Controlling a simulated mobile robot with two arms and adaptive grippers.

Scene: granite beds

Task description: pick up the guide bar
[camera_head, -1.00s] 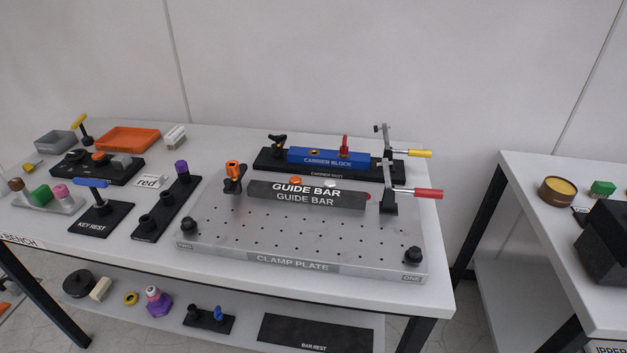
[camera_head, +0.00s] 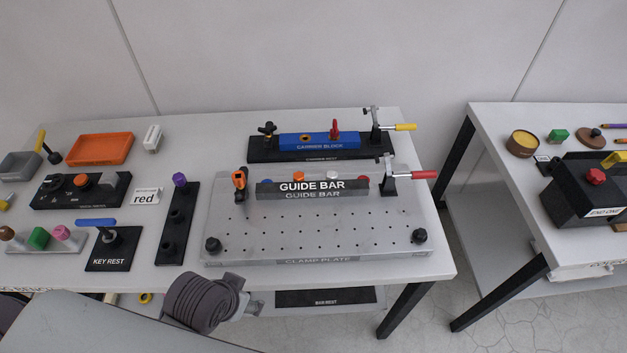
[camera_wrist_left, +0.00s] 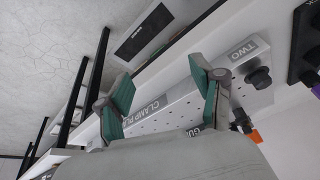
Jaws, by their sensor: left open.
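The guide bar (camera_head: 312,194) is a dark bar with white lettering, lying along the back part of the grey clamp plate (camera_head: 320,238). An orange-topped clamp (camera_head: 239,180) stands at its left end and a red-handled clamp (camera_head: 395,178) at its right end. My left gripper (camera_head: 254,304) is in front of the plate's front left edge, apart from the bar. In the left wrist view its green-padded fingers (camera_wrist_left: 160,85) are spread and empty, with the plate beyond them. Only a bit of the guide bar's label (camera_wrist_left: 194,131) shows there. My right gripper is not in view.
Behind the plate, the blue carrier block (camera_head: 318,141) sits on its black rest. The bar rest (camera_head: 325,297) lies on the shelf below. A second table stands right, across a gap.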

